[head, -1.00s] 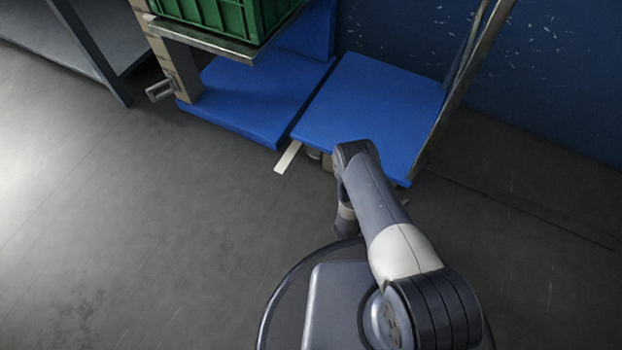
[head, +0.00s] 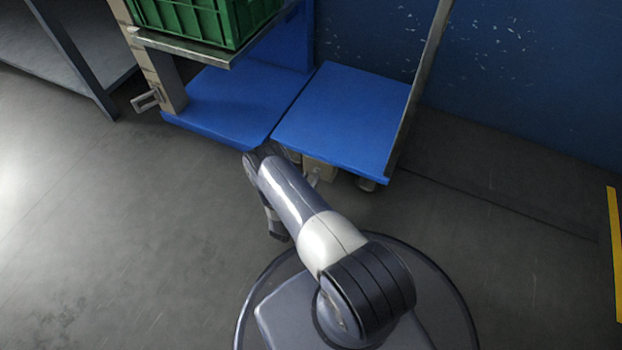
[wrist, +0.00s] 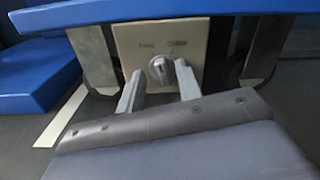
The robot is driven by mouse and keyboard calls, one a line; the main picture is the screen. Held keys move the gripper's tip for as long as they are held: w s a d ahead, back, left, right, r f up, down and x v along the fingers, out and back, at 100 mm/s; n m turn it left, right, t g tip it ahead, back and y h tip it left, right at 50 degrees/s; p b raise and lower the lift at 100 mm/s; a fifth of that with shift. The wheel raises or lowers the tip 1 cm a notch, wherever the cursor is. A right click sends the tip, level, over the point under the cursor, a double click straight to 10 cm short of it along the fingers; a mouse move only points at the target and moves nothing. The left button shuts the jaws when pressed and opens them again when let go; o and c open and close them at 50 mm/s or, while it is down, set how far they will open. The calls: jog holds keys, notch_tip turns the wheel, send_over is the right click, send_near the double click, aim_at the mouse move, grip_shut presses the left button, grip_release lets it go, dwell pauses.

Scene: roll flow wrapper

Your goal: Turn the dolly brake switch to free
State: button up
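The brake switch is a round grey knob (wrist: 160,70) on a beige panel (wrist: 126,45) under the blue dolly deck (wrist: 200,29). Two small labels sit above the knob, too blurred to read; I cannot tell which one it points at. My gripper (wrist: 160,75) is open in the wrist view. Its left finger is left of the knob with a visible gap. Its right finger appears close to the knob's right side; contact is unclear.
A second blue platform (head: 235,100) stands left of the dolly. A green crate (head: 205,20) rests on a raised shelf above it. Dolly wheels and brackets flank the panel. A white floor strip (wrist: 60,118) lies at left. Open floor (head: 120,240) lies left.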

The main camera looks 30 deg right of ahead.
jog(key=shift+x, duration=0.95)
grip_shut()
